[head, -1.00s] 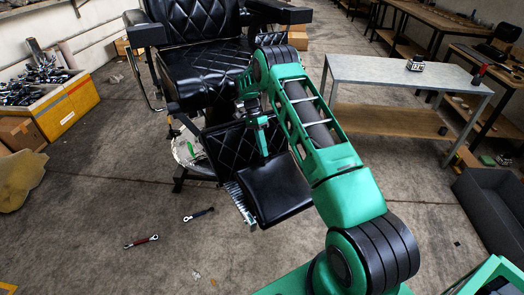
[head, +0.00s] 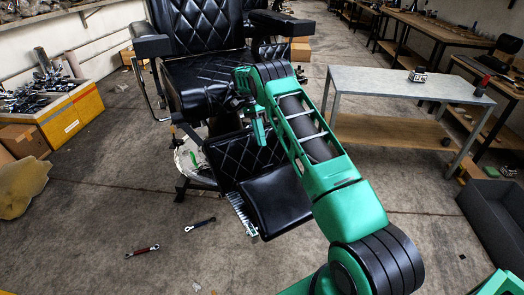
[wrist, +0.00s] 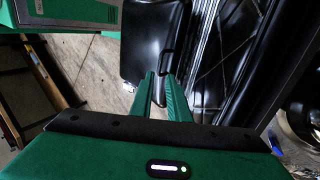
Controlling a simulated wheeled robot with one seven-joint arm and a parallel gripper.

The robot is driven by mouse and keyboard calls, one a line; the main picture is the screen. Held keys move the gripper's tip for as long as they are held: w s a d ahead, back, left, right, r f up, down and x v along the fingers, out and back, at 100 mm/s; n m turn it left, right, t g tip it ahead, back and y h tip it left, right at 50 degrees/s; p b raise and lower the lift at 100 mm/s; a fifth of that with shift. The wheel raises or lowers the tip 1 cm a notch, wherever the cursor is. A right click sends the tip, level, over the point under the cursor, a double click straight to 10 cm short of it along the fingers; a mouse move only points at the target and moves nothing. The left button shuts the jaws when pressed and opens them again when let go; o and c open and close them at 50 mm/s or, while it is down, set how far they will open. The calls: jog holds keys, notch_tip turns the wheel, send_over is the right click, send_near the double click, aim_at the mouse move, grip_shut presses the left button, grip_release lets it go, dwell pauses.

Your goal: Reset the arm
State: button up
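My arm reaches forward from the lower right in the head view. My gripper (head: 259,132) hangs over the black quilted footrest (head: 237,158) of the barber chair, in front of the seat (head: 200,82). In the wrist view my gripper's two green fingers (wrist: 158,76) stand a narrow gap apart, with nothing clearly held between them. Black padded chair parts (wrist: 235,60) lie beyond and to the right of the fingertips. Contact between the fingers and the chair cannot be told.
A grey-topped table (head: 400,84) stands at the right. A yellow box of metal parts (head: 70,117) stands at the left. A red-handled wrench (head: 142,251) and a dark wrench (head: 200,224) lie on the floor. The front left floor is mostly open.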

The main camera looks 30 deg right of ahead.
jog(key=shift+v, duration=0.8)
jog(key=s+d+r+n+t, duration=0.1)
jog(key=s+d+r+n, duration=0.2)
jog(key=s+r, duration=0.75)
jog(key=s+d+r+n+t, duration=0.1)
jog(key=s+d+r+n, duration=0.1)
jog(key=s+r, duration=0.85)
jog(key=s+a+r+n+t, duration=0.2)
jog(key=s+r+n, duration=0.15)
jog(key=s, duration=1.15)
jog(key=s+a+f+n+t, duration=0.1)
jog(key=s+a+f, duration=0.1)
jog(key=s, duration=0.6)
jog(key=s+a+f+n, duration=0.1)
jog(key=s+a+f, duration=0.1)
jog(key=s, duration=0.6)
jog(key=shift+a+n+t, duration=0.35)
jog(key=shift+a+t, duration=0.05)
jog(key=shift+a, duration=0.25)
jog(key=shift+f, duration=0.15)
